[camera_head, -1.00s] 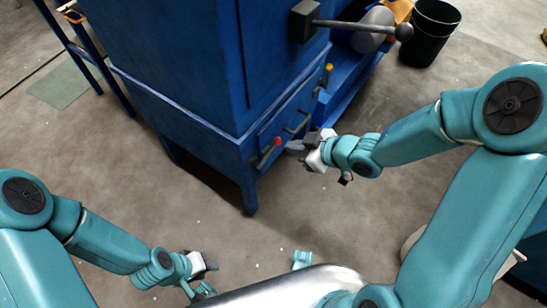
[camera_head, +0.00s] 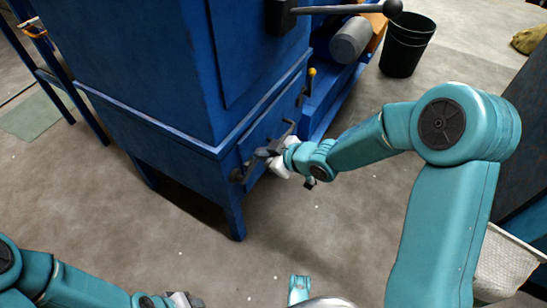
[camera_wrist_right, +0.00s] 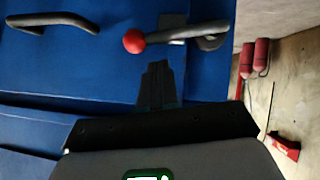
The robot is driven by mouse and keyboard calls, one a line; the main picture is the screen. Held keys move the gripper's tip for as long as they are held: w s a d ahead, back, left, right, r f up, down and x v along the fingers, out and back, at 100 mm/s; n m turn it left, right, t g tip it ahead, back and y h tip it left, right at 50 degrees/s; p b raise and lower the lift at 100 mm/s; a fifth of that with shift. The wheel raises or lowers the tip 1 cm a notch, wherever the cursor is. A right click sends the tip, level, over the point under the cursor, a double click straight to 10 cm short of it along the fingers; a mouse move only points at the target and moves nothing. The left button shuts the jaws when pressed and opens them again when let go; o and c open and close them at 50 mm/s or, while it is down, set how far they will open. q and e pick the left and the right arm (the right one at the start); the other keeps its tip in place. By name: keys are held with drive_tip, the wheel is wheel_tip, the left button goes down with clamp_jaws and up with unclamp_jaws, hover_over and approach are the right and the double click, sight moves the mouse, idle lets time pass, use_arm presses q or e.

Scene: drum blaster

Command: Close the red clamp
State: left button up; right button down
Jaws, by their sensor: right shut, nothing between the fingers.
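The red clamp is on the front of the blue cabinet (camera_head: 231,140). In the right wrist view its red ball knob (camera_wrist_right: 134,40) sits at the left end of a grey lever (camera_wrist_right: 175,35), whose pivot is at the right. In the head view only a dark part of the clamp (camera_head: 237,176) shows; the red knob is hidden by my right gripper. My right gripper (camera_head: 260,153) is shut and empty, close in front of the clamp. In the wrist view its fingertips (camera_wrist_right: 158,66) point at the lever, just below it; contact cannot be told. My left gripper (camera_head: 184,299) is at the bottom edge, its fingers unclear.
A dark handle (camera_head: 288,128) and a yellow-knobbed clamp (camera_head: 312,72) are farther along the cabinet front. A long lever with a dark ball (camera_head: 392,8) juts out above. A black bin (camera_head: 407,46) stands behind. The floor in front is clear.

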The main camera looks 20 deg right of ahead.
drive_tip(key=shift+w+f+b, duration=0.15)
drive_tip(key=shift+w+f, duration=0.05)
drive_tip(key=shift+f, duration=0.35)
drive_tip(key=shift+w+f+b, duration=0.15)
drive_tip(key=shift+f, duration=0.35)
use_arm(q)
drive_tip(key=shift+w+a+f, duration=0.15)
drive_tip(key=shift+w+f, duration=0.2)
drive_tip(key=shift+f, duration=0.25)
use_arm(e)
drive_tip(key=shift+d+r+p, duration=0.1)
drive_tip(key=shift+r+p, duration=0.05)
drive_tip(key=shift+p, duration=0.3)
use_arm(q)
drive_tip(key=r+p, duration=0.1)
drive_tip(key=s+r+p, duration=0.1)
drive_tip(key=d+r+p, duration=0.1)
drive_tip(key=r, duration=0.1)
drive_tip(key=shift+s+r+p, duration=0.1)
drive_tip(key=shift+s+p, duration=0.1)
drive_tip(key=shift+p, duration=0.1)
use_arm(e)
drive_tip(key=shift+w+d+f+m+y, duration=0.2)
drive_tip(key=shift+f, duration=0.3)
drive_tip(key=shift+w+d+f+m+y, duration=0.15)
drive_tip(key=shift+f+m+y, duration=0.05)
drive_tip(key=shift+f, duration=0.25)
